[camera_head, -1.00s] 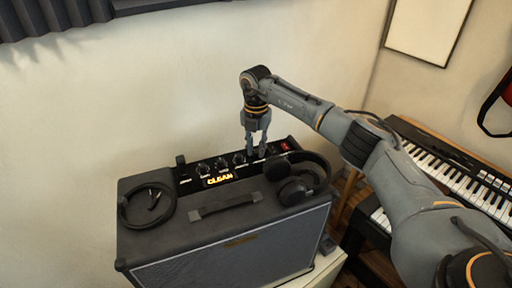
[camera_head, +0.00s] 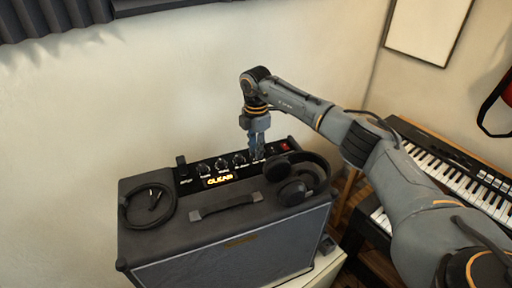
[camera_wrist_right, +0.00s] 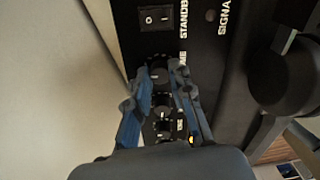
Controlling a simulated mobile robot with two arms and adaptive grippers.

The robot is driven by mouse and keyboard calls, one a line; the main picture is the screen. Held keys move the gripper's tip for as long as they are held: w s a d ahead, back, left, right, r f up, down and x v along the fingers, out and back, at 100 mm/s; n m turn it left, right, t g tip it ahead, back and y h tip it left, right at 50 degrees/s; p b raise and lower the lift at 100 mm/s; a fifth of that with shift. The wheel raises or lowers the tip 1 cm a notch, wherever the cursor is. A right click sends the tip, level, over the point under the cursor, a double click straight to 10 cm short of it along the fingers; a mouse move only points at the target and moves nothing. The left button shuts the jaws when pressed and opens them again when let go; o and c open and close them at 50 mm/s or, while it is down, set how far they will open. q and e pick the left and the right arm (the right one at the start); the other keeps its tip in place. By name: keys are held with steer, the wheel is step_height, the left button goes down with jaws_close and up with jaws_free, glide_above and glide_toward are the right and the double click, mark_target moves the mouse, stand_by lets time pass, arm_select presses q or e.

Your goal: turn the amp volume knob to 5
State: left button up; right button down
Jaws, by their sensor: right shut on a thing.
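The dark guitar amp (camera_head: 150,224) stands against the wall, with a black control panel and a row of knobs along its top rear. My right gripper (camera_head: 257,155) points down at the right part of this row, left of the red switch. In the right wrist view, the gripper (camera_wrist_right: 163,84) is shut on the volume knob (camera_wrist_right: 158,70), one finger on each side. The label beside it is partly hidden and ends in "ME". The knob's setting and the number 5 cannot be read. My left gripper is not in view.
Black headphones (camera_head: 295,191) lie on the amp just right of the gripper. A coiled cable (camera_head: 126,210) and the carry handle (camera_head: 228,206) are on the amp top. A keyboard (camera_head: 454,163) stands at the right. A standby switch (camera_wrist_right: 154,18) sits beyond the knob.

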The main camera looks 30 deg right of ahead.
steer(key=shift+r, duration=0.1)
stand_by(0.3)
steer(key=c, duration=1.2)
jaws_free()
step_height(320, 180, up, 12)
steer(key=shift+f, duration=0.1)
